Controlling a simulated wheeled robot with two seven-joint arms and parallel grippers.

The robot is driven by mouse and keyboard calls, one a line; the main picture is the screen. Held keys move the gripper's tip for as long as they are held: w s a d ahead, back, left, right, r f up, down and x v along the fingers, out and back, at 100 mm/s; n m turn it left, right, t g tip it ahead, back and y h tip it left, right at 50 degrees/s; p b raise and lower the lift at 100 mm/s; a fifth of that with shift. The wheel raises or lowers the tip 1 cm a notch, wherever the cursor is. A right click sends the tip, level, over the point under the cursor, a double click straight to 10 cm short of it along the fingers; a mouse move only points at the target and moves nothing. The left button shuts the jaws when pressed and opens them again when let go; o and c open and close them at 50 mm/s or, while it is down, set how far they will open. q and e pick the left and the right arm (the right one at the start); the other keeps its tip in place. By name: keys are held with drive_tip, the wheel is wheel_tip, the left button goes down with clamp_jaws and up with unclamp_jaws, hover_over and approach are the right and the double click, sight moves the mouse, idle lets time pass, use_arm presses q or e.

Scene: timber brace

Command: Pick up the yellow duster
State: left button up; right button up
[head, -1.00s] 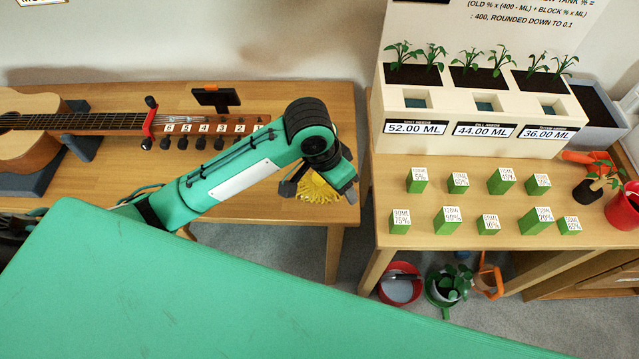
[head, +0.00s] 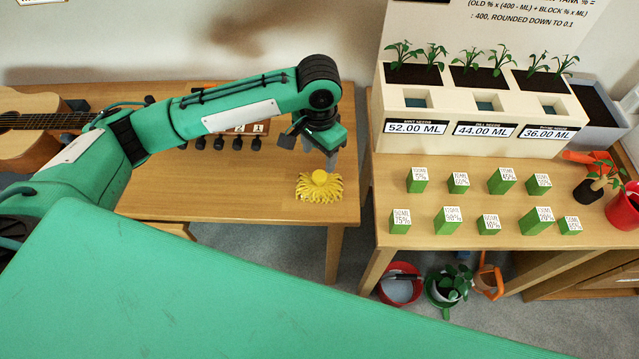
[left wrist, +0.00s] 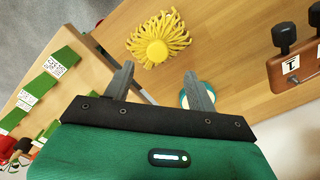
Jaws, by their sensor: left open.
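The yellow duster (head: 320,188) lies on the wooden table at its right end, a round hub with a fringe of strands around it. My left gripper (head: 322,160) is above and just behind the duster in the head view, apart from it. In the left wrist view the duster (left wrist: 157,48) lies beyond the fingertips, and the left gripper (left wrist: 158,78) is open with nothing between its fingers. My right gripper is not in view.
A guitar (head: 25,140) lies on the same table at the left, with its tuning-peg end behind my left arm. A second table (head: 450,190) with several green blocks and a planter box stands to the right, across a gap. A green surface fills the front.

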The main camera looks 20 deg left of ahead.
sight(319, 175)
use_arm(q)
wheel_tip(319, 175, down, 8)
drive_tip(key=shift+s+d+f, duration=0.1)
drive_tip(key=shift+s+f, duration=0.05)
drive_tip(key=shift+f, duration=0.05)
drive_tip(key=c, duration=1.2)
drive_tip(key=shift+r, duration=0.1)
wheel_tip(319, 175, up, 20)
drive_tip(key=shift+f+p, duration=0.1)
drive_tip(key=shift+p, duration=0.25)
drive_tip(key=o, duration=0.6)
drive_tip(key=c, duration=0.4)
